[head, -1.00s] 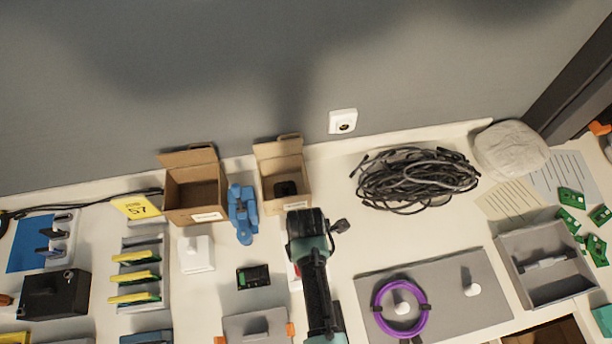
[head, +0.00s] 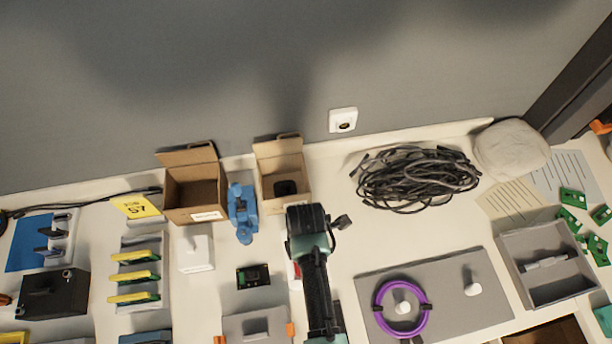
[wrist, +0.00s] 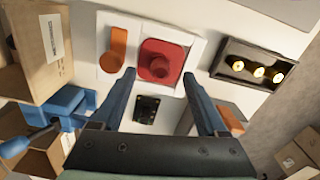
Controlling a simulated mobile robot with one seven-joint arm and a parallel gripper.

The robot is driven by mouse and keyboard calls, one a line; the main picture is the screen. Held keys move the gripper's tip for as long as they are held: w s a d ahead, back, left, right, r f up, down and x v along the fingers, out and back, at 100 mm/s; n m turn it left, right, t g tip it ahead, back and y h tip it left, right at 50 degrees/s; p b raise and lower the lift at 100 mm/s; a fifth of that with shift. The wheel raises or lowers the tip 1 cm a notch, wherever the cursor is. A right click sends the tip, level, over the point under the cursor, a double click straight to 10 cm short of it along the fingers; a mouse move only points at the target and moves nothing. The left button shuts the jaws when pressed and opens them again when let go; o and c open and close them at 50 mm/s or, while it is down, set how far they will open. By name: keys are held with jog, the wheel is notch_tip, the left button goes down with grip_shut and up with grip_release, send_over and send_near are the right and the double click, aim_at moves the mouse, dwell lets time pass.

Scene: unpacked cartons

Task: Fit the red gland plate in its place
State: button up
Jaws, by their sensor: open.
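The red gland plate (wrist: 165,62) has a raised red knob and lies on a white panel (wrist: 196,42), in the right part beside an orange rounded piece (wrist: 116,47). I cannot tell whether it sits flush in a recess or on top. My gripper (wrist: 160,75) is open, with its blue-grey fingers apart at the near left and right of the red plate. Nothing is held between them. In the head view only a sliver of the red plate (head: 297,270) shows beside my arm; the gripper's fingers are hidden there.
A small black-green module (head: 253,277) and a blue clamp-like tool (head: 243,212) lie left of my arm. Two open cartons (head: 194,190) stand behind. A grey board (head: 450,290) with a purple ring (head: 381,296) lies to the right, with a cable coil (head: 415,178) behind it.

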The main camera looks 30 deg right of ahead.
notch_tip(320, 180, up, 11)
dwell(0.3)
jog(key=shift+w, duration=0.1)
